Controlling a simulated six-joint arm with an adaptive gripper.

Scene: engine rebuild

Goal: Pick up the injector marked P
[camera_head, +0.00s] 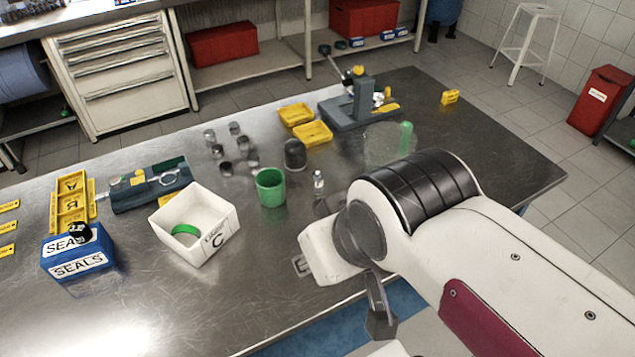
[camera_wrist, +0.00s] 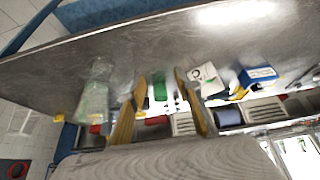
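No letter P is readable in either view, so I cannot tell which part is the injector. Several small grey metal cylinders (camera_head: 225,168) stand on the table left of the green cup (camera_head: 271,187); their marks are too small to read. A small clear and grey bottle-like piece (camera_head: 318,182) stands just right of the cup. In the wrist view my gripper (camera_wrist: 160,76) shows two yellowish fingers spread apart, with nothing held between them. The green cup shows far beyond them, between the fingers. In the head view my arm's end is over the front table edge, its fingers mostly hidden.
A white bin marked C (camera_head: 222,240) holds a green ring. Left are a blue SEALS box (camera_head: 78,266), a yellow rack (camera_head: 72,205) and a grey-green fixture (camera_head: 150,186). Behind are yellow trays (camera_head: 312,134), a dark press-like stand (camera_head: 352,112) and a clear container (camera_head: 385,145).

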